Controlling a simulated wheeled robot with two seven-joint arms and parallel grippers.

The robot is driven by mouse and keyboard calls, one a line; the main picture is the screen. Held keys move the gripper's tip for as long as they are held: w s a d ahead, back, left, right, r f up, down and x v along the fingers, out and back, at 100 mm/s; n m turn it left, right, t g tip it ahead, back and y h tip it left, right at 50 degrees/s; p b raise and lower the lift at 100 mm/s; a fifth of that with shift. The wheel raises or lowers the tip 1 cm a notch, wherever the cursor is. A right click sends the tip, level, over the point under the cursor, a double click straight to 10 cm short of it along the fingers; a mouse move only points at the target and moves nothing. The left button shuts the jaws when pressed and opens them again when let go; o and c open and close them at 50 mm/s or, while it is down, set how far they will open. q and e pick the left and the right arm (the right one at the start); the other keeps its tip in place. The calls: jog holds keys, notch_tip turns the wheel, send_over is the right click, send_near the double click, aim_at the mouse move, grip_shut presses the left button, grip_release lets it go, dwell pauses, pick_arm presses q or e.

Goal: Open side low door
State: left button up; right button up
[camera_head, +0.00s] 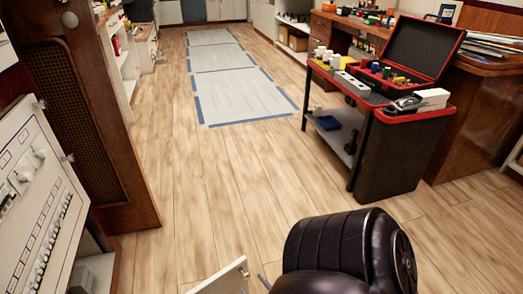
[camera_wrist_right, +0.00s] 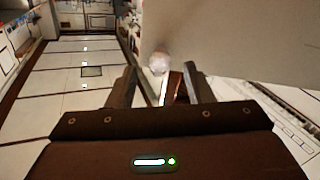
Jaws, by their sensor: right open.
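A white door panel (camera_head: 222,278) shows at the bottom edge of the head view, with a small round knob near its right end. It stands out over the floor, and its hinge side is out of view. In the right wrist view the pale panel (camera_wrist_right: 245,40) fills the upper right, with its round knob (camera_wrist_right: 159,62) just beyond my fingertips. My right gripper (camera_wrist_right: 158,82) is open, its fingers on either side of the knob's line; I cannot tell whether they touch it. In the head view the right gripper (camera_head: 255,283) is mostly cut off. My left gripper is not in view.
A white breaker panel (camera_head: 38,175) with switches and knobs stands at the left, beside a brown wooden cabinet (camera_head: 80,110). A black cart (camera_head: 395,150) with red-edged trays and an open case stands right. The wooden floor (camera_head: 215,190) between is clear.

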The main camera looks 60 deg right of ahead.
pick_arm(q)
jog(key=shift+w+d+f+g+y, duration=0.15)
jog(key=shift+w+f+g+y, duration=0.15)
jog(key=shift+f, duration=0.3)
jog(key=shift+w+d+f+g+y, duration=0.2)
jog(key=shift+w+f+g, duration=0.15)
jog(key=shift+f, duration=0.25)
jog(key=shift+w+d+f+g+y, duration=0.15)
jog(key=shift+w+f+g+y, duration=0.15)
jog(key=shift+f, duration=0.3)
pick_arm(e)
jog(key=shift+v, duration=1.65)
